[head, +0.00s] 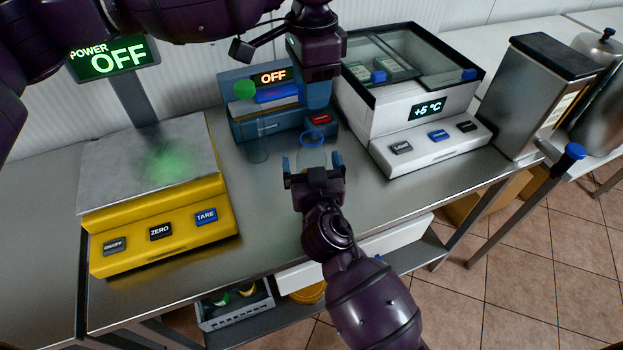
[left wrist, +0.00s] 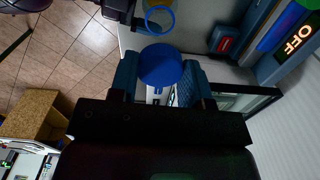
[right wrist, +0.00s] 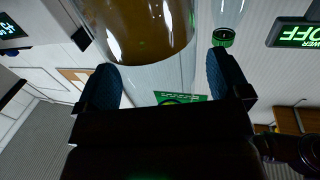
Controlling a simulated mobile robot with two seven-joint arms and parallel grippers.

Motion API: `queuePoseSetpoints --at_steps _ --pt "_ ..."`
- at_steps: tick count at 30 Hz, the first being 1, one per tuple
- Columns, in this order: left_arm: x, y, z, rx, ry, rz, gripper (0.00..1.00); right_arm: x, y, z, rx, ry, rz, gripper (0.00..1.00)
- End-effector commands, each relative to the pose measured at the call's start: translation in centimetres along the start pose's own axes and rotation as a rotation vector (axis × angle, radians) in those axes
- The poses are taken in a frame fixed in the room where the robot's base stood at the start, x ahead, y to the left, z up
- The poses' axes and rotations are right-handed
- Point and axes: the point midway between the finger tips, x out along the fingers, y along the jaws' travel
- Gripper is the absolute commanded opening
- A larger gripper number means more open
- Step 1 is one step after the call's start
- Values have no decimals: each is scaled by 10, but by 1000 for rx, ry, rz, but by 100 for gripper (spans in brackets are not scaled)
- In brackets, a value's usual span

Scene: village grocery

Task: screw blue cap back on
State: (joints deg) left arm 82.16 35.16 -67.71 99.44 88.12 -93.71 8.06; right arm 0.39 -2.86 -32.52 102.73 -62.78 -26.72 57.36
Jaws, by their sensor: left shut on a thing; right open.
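My left gripper (head: 318,96) points down above the bottle, its fingers shut on the blue cap (left wrist: 160,65). The cap is hidden behind the fingers in the head view. Below it stands a clear open bottle (head: 312,155) with a blue ring (head: 312,137) at its mouth; the ring also shows in the left wrist view (left wrist: 159,18), apart from the cap. My right gripper (head: 313,166) is open, its fingers on either side of the bottle. In the right wrist view a clear vessel with amber contents (right wrist: 140,25) fills the space ahead of the fingers. Whether they touch it, I cannot tell.
A clear bottle with a green cap (head: 244,89) stands left of the open one. Behind is a blue device (head: 262,128) reading OFF. A yellow scale (head: 160,240) is at left, a white cooling box (head: 400,120) at right. Bare steel counter (head: 265,200) lies in front.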

Motion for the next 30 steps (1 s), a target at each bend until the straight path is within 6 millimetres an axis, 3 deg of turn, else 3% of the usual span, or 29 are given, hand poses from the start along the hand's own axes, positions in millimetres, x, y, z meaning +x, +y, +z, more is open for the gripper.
queuePoseSetpoints --at_steps 2,15,20,30 --pt "0 0 0 0 0 0 22 0 0 0 0 0 0 92" --pt "0 0 0 0 0 0 22 0 0 0 0 0 0 24" --pt "4 0 0 0 -1 1 22 0 0 0 0 0 0 22" --pt "42 0 0 0 -1 3 22 0 0 0 0 0 0 22"
